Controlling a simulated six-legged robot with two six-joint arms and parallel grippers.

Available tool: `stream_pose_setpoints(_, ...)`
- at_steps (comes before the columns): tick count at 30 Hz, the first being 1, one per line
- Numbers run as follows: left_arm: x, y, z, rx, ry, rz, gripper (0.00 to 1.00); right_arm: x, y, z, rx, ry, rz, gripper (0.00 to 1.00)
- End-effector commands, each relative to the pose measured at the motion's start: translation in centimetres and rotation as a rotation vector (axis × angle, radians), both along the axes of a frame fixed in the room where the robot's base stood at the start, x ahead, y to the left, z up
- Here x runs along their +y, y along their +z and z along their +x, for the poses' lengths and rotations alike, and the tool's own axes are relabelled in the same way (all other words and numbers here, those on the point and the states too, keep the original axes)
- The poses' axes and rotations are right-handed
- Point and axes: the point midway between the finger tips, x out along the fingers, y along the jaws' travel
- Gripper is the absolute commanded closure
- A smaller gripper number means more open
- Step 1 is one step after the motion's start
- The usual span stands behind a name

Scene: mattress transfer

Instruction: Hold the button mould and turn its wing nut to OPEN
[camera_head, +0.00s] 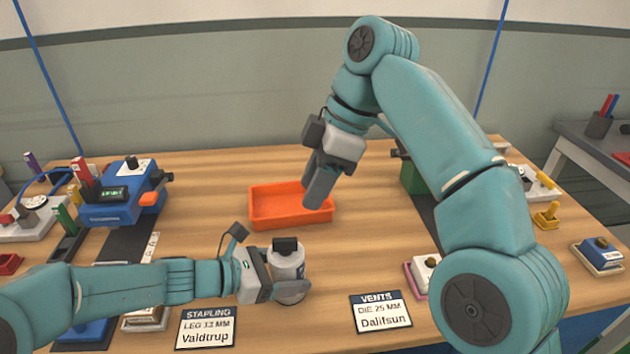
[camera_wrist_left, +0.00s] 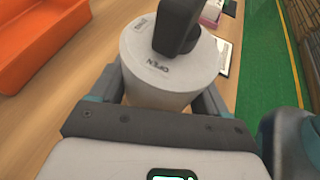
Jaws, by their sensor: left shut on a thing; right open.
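The button mould (camera_head: 288,264) is a pale grey cylinder standing upright near the front middle of the table. Its black wing nut (camera_head: 285,244) sits on top. In the left wrist view the mould (camera_wrist_left: 160,70) shows the word OPEN on its top face and a second, smaller mark I cannot read; the dark wing nut (camera_wrist_left: 178,25) stands beyond OPEN. My left gripper (camera_head: 284,288) is shut around the mould's side, one finger on each side. My right gripper (camera_head: 318,190) is open and empty, pointing down in front of the orange tray, apart from the mould.
The orange tray (camera_head: 262,222) lies behind the mould. A blue machine (camera_head: 110,207) stands at left. A white block with a dark knob (camera_head: 424,272) is right of the mould.

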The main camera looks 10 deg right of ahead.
Motion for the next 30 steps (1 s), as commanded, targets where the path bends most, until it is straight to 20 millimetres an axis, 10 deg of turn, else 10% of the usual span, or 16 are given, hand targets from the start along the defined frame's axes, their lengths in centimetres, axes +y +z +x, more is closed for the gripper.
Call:
stream_pose_setpoints(7, 0.0, 0.2, 0.0, -0.002, 0.001, -0.002, 0.83, 0.0, 0.0, 0.0, 0.000, 0.000, 0.000, 0.60)
stream_pose_setpoints(8, 0.0, 0.2, 0.0, -0.002, 0.001, -0.002, 0.15, 0.0, 0.0, 0.0, 0.000, 0.000, 0.000, 0.60)
stream_pose_setpoints(9, 0.0, 0.2, 0.0, -0.002, 0.001, -0.002, 0.02, 0.0, 0.0, 0.0, 0.000, 0.000, 0.000, 0.60)
stream_pose_setpoints(19, 0.7, 0.4, -0.2, -0.002, 0.001, -0.001, 0.00, 0.0, 0.0, 0.0, 0.000, 0.000, 0.000, 0.60)
stream_pose_setpoints(30, 7.7, 3.5, -2.6, -0.005, 0.006, -0.001, 0.00, 0.0, 0.0, 0.0, 0.000, 0.000, 0.000, 0.60)
